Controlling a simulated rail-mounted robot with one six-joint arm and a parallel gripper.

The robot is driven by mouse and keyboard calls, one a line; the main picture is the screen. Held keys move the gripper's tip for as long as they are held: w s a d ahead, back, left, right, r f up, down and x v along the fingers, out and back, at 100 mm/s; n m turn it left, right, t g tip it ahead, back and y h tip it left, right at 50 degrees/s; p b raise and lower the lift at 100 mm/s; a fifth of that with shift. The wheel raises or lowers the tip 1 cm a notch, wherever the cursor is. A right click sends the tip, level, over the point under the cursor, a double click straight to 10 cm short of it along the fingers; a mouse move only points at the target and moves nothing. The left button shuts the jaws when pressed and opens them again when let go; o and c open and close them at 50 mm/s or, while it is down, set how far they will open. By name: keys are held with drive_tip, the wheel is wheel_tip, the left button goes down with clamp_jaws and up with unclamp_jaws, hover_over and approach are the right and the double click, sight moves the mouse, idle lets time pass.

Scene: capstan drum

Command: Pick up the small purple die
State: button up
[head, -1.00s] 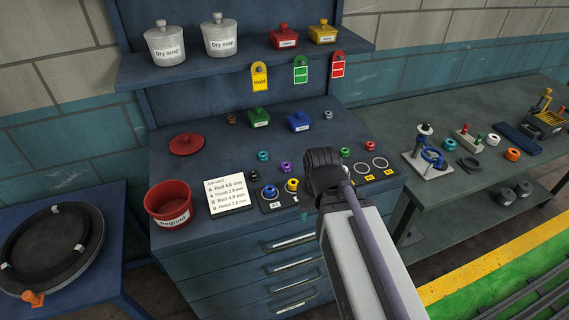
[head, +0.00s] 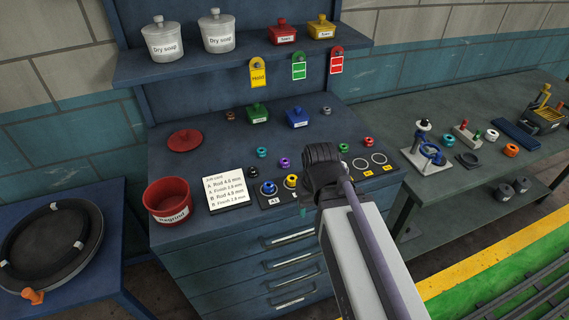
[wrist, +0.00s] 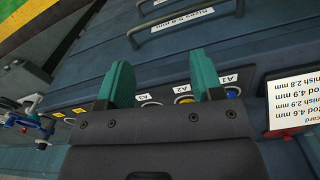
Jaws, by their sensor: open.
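The small purple die (head: 284,163) sits on the blue cabinet top, behind the blue and yellow dies and left of my arm in the head view. I cannot make it out in the wrist view. My gripper's two teal fingers (wrist: 163,78) stand apart with nothing held between them in the wrist view, near the cabinet's front edge. In the head view my own wrist hides most of the gripper; a bit of teal finger shows left of it. The gripper is on the front side of the purple die, apart from it.
A blue die (head: 269,188) and a yellow die (head: 291,181) stand in labelled places at the front. A teal die (head: 262,152), a green die (head: 343,148) and a red die (head: 368,142) stand nearby. The job card (head: 226,189) and red regrind tub (head: 168,201) lie left.

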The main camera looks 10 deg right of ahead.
drive_tip(key=shift+o, duration=0.4)
wheel_tip(320, 180, up, 7)
drive_tip(key=n+p, duration=0.7)
drive_tip(key=n, duration=0.7)
hover_over(284, 161)
wheel_tip(284, 161, down, 11)
drive_tip(key=n+b, duration=0.4)
drive_tip(key=b, duration=0.7)
drive_tip(key=shift+f, duration=0.2)
drive_tip(key=shift+r, duration=0.2)
drive_tip(key=c, duration=1.1)
